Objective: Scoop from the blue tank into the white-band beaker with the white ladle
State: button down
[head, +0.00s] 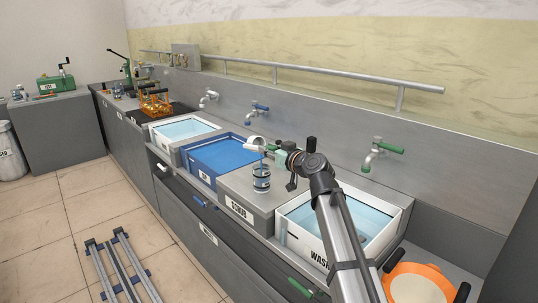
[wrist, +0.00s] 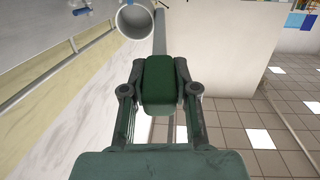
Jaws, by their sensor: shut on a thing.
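The blue tank (head: 232,171), filled with blue liquid, sits in the counter between two white tanks. A small clear beaker (head: 261,180) with dark and pale bands stands on the grey ledge just right of it. The white ladle (head: 255,143) is above the beaker, its cup tipped sideways; a bluish streak shows between cup and beaker. In the wrist view the round cup (wrist: 135,20) shows at the top, its mouth visible, with a grey handle behind it. My gripper (head: 282,157) is shut on the ladle's green grip (wrist: 160,85), right of and above the beaker.
White tanks flank it: one at the left (head: 178,130) and a wash tank (head: 305,243) near my arm. Taps (head: 258,107) project from the back wall. An orange rack (head: 155,103) stands at the far left, and an orange round thing (head: 420,285) lies at the lower right.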

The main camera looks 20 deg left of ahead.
jog(key=shift+s+d+f+t+y+b, duration=0.2)
jog(key=shift+f+y+b, duration=0.3)
jog(key=shift+b, duration=2.65)
jog(key=shift+s+d+f+t+y+b, duration=0.15)
jog(key=shift+f+t+y+b, duration=0.35)
jog(key=shift+b, duration=2.65)
jog(key=shift+d+f+t+y+b, duration=0.25)
jog(key=shift+f+b, duration=0.4)
jog(key=shift+b, duration=2.5)
jog(key=f+t+y+b, duration=0.1)
jog(key=f+b, duration=0.1)
jog(key=b, duration=1.1)
jog(key=shift+y, duration=0.35)
jog(key=shift+b, duration=0.3)
jog(key=shift+s+f+y+b, duration=0.1)
jog(key=shift+f+y+b, duration=0.2)
jog(key=shift+b, duration=0.3)
